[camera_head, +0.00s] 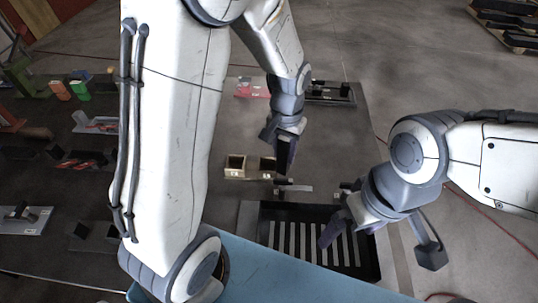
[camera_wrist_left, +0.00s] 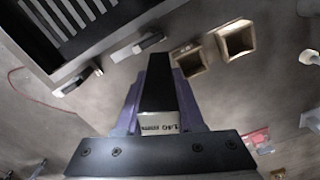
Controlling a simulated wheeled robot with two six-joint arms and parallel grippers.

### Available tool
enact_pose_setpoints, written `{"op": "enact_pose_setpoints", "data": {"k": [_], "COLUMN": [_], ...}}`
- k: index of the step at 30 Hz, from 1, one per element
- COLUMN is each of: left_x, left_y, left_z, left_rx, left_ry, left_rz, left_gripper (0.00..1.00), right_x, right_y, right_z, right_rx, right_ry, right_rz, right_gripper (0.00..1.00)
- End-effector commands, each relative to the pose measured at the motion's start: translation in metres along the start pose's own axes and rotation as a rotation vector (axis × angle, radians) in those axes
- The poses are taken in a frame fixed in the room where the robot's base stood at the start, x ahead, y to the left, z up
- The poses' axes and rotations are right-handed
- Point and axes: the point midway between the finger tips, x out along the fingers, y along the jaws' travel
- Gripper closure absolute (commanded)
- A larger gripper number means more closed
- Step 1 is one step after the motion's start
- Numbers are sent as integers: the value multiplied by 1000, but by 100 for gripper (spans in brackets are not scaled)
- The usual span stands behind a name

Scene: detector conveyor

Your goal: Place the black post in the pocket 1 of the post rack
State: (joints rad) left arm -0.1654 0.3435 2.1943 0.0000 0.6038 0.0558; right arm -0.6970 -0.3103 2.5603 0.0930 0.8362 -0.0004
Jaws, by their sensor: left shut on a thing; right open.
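My left gripper (camera_head: 283,148) is shut on the black post (camera_wrist_left: 158,82). The post juts out past the purple fingers in the left wrist view, with a white printed label near its base. In the head view the post (camera_head: 286,155) hangs at the gripper's tip, close to the post rack's right pocket. The post rack has two tan, square, open pockets: a left one (camera_head: 235,163) and a right one (camera_head: 267,164). Both look empty in the left wrist view (camera_wrist_left: 236,40). I cannot read their numbers surely. My right gripper (camera_head: 338,222) is open above the black tray.
The black tray (camera_head: 262,237) with pale slats stands in front of the rack. A blue surface (camera_head: 290,275) lies at the bottom. Small fixtures (camera_head: 293,187) sit between rack and tray. A red-and-white plate (camera_head: 252,88) and a dark fixture (camera_head: 330,93) lie behind.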

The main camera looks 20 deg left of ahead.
Motion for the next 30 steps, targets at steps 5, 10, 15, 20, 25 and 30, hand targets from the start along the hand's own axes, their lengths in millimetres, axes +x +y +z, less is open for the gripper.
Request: {"op": "enact_pose_setpoints", "data": {"k": [5,10,15,20,25,30], "left_x": [23,39,49,72,84,84], "left_y": [-38,-59,-64,-64,-64,-64], "left_z": [-19,-32,-35,-34,-35,-36], "left_rx": [-5,-1,3,4,3,3], "left_ry": [-4,-2,-2,-4,0,1], "left_rz": [0,0,0,1,0,0], "left_gripper": [100,100,100,100,100,100], "right_x": [-11,-16,-19,-26,-27,-26], "right_y": [-1,-1,-1,-2,-2,-2], "right_z": [-1,-1,-1,-2,-2,-2], "right_rx": [0,0,1,1,1,1], "right_ry": [0,0,0,0,0,0], "right_rz": [0,0,0,0,0,0], "right_gripper": [0,0,0,0,0,0]}}
